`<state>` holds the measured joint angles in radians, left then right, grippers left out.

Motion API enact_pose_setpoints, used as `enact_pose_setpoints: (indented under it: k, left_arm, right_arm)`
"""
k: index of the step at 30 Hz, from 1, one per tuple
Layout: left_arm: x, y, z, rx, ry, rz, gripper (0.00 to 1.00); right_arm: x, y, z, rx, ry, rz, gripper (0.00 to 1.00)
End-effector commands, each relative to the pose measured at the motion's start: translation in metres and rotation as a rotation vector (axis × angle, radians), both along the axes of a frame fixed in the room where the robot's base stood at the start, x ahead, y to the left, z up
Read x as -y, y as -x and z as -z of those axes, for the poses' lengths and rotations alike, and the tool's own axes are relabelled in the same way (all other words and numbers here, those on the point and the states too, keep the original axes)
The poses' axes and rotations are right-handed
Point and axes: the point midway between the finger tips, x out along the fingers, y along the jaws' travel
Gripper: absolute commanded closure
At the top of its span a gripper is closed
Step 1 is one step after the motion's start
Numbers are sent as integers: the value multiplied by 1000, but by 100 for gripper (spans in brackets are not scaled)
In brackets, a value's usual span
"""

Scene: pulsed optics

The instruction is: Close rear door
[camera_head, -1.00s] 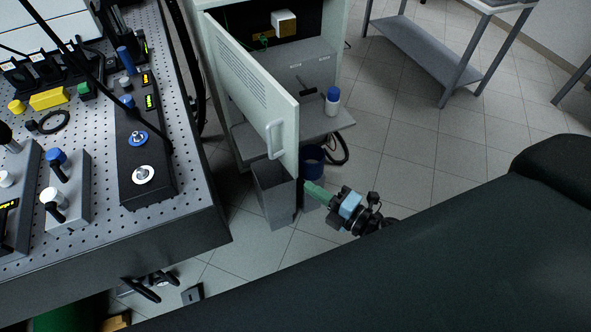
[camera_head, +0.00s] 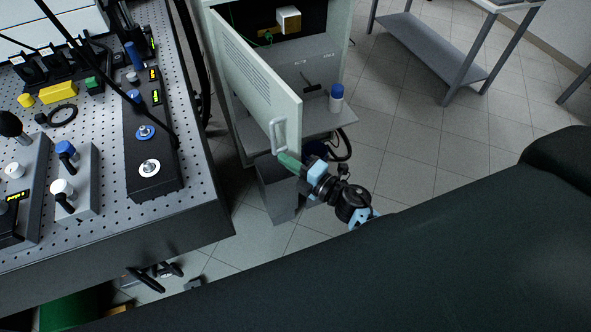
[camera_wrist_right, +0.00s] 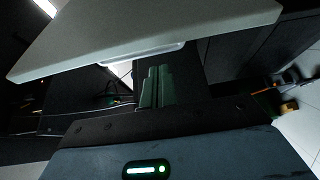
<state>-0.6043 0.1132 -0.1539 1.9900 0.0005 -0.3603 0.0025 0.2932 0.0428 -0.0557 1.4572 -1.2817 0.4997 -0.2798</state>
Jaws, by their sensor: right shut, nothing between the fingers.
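The rear door (camera_head: 258,85) is a pale vented panel on the cabinet (camera_head: 342,40). It stands open, swung out toward me, with the cabinet inside showing to its right. Its light bar handle (camera_head: 279,135) is near the lower free corner. My right gripper (camera_head: 285,160) has green fingers, shut and empty, just below the handle and near the door's lower edge. In the right wrist view the fingers (camera_wrist_right: 157,88) point toward the door (camera_wrist_right: 150,32), close below its handle (camera_wrist_right: 148,52). I cannot tell whether they touch. My left gripper is not in view.
A pull-out shelf (camera_head: 255,135) in the cabinet holds a blue-capped bottle (camera_head: 336,98). A grey bin (camera_head: 278,190) stands under the door. The perforated optics bench (camera_head: 205,190) is close on the left. The floor (camera_head: 410,130) to the right is open, up to a grey rack (camera_head: 430,50).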

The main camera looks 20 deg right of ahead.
Motion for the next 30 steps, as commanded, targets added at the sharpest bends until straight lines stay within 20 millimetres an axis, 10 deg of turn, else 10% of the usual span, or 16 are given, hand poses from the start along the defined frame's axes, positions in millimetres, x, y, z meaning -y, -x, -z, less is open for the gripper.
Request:
enact_pose_setpoints:
  k: [30]
  left_arm:
    - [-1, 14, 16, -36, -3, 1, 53]
  right_arm:
    - [51, -7, 5, -4, 6, -47, 100]
